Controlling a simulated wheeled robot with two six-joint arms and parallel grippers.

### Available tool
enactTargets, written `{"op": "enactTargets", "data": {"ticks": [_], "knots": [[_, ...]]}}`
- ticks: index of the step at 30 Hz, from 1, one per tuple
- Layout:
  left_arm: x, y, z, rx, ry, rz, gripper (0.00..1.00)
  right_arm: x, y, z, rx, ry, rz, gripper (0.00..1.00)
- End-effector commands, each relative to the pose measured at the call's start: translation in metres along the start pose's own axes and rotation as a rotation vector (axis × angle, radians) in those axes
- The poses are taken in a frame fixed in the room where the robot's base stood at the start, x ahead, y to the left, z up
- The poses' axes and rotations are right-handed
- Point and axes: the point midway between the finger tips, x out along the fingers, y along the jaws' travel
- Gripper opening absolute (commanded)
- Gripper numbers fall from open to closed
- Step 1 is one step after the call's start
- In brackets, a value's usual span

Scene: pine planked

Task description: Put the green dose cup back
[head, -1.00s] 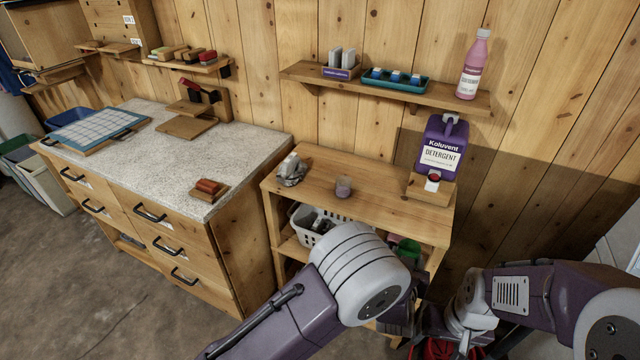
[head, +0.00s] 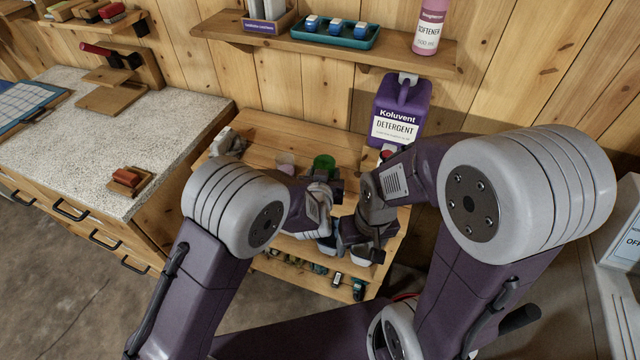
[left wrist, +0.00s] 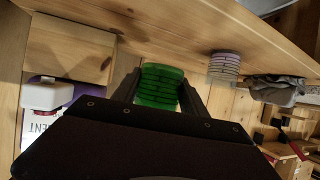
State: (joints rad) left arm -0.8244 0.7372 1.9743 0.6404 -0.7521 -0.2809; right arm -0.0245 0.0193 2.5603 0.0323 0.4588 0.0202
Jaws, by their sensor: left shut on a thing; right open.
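The green dose cup (head: 324,162) is between the fingers of my left gripper (head: 327,180), which is shut on it at the wooden shelf unit. In the left wrist view the green cup (left wrist: 159,86) fills the gap between the two dark fingers. I cannot tell whether it touches the top board. A pale, translucent cup (head: 286,159) stands to its left on the board and also shows in the left wrist view (left wrist: 223,66). My right gripper (head: 360,252) is open, lower down in front of the unit, partly hidden by its own wrist.
The purple detergent jug (head: 400,112) stands behind my right forearm. A wall shelf (head: 330,52) above holds a blue-green tray (head: 336,36) and a pink softener bottle (head: 428,28). A crumpled grey cloth (head: 228,142) lies at the board's left. The top board (head: 275,128) is clear behind the cups.

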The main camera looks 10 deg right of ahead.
Motion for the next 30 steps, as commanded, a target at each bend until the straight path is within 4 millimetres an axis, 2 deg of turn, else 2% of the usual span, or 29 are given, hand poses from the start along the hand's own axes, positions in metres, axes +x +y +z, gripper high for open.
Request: {"op": "enactTargets", "data": {"ticks": [1,9,16,22,27,30], "knots": [[0.004,0.003,-0.004,0.012,0.003,0.029,0.12,0.007,0.000,0.001,0.000,0.000,0.000,0.72],[0.010,0.017,-0.028,0.093,0.001,0.191,0.12,0.023,0.000,0.002,0.000,0.001,0.000,0.72],[0.010,0.010,-0.039,0.146,-0.001,0.297,0.12,0.037,0.001,0.004,0.000,0.001,0.000,0.72],[0.009,-0.003,-0.044,0.170,-0.003,0.349,0.12,0.044,0.001,0.004,0.000,0.001,0.000,0.72],[0.008,-0.005,-0.045,0.174,-0.005,0.361,0.12,0.044,0.001,0.004,0.000,0.001,0.000,0.72],[0.014,-0.005,-0.031,0.176,-0.010,0.362,0.12,0.048,0.001,0.005,0.000,0.001,0.000,0.72]]}}
